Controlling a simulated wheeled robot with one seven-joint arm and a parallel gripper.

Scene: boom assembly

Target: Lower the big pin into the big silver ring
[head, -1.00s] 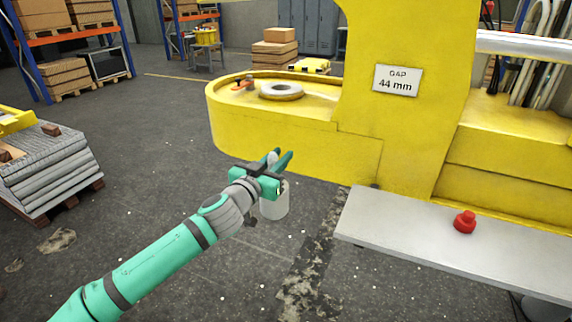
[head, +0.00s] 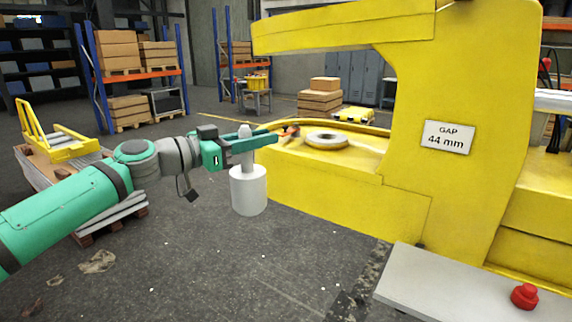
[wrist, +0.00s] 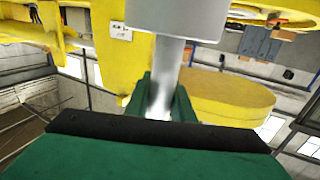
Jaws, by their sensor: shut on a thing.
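The big pin (head: 249,190) is a light grey cylinder with a thin stem on top. It hangs upright in the air in the head view, left of the yellow boom. My gripper (head: 247,143) is shut on its stem, and the thick body is below the fingers. The wrist view also shows the pin body (wrist: 176,16) with its stem between the green fingers. The big silver ring (head: 327,140) lies flat on the lower yellow arm, to the right of the pin and apart from it. The ring's hole is only partly visible.
The yellow upper boom arm (head: 345,32) overhangs the ring, with an open gap between. A small orange-and-black part (head: 290,132) is left of the ring. A grey ledge (head: 450,290) with a red button (head: 524,296) is at front right. A pallet stack stands at left.

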